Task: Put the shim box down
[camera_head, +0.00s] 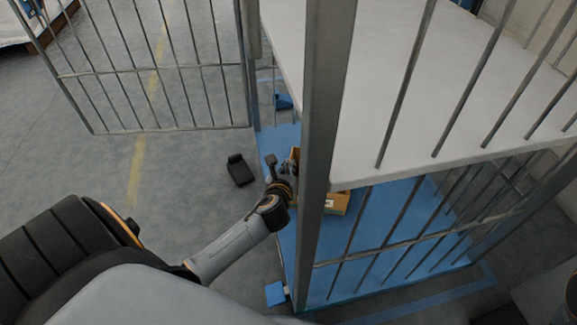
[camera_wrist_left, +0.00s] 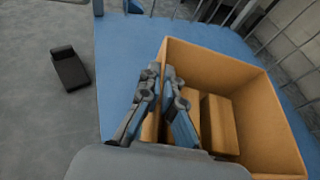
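The shim box, an open brown cardboard box (camera_wrist_left: 262,120) with several brown blocks inside, is on or just above the blue cage floor; I cannot tell if it touches. In the head view its labelled side (camera_head: 338,204) shows behind the grey post, which hides much of it. My left gripper (camera_wrist_left: 161,72) has one finger outside and one inside the box's left wall, with the wall pinched between them. In the head view the left gripper (camera_head: 277,168) reaches in at the cage opening. My right gripper is not in view.
The cage has a blue floor (camera_head: 395,210), a grey upright post (camera_head: 322,110) close to my left arm, and a white shelf (camera_head: 410,115) above. A barred door (camera_head: 165,75) stands open at left. A small black object (camera_head: 240,169) lies on the grey floor outside.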

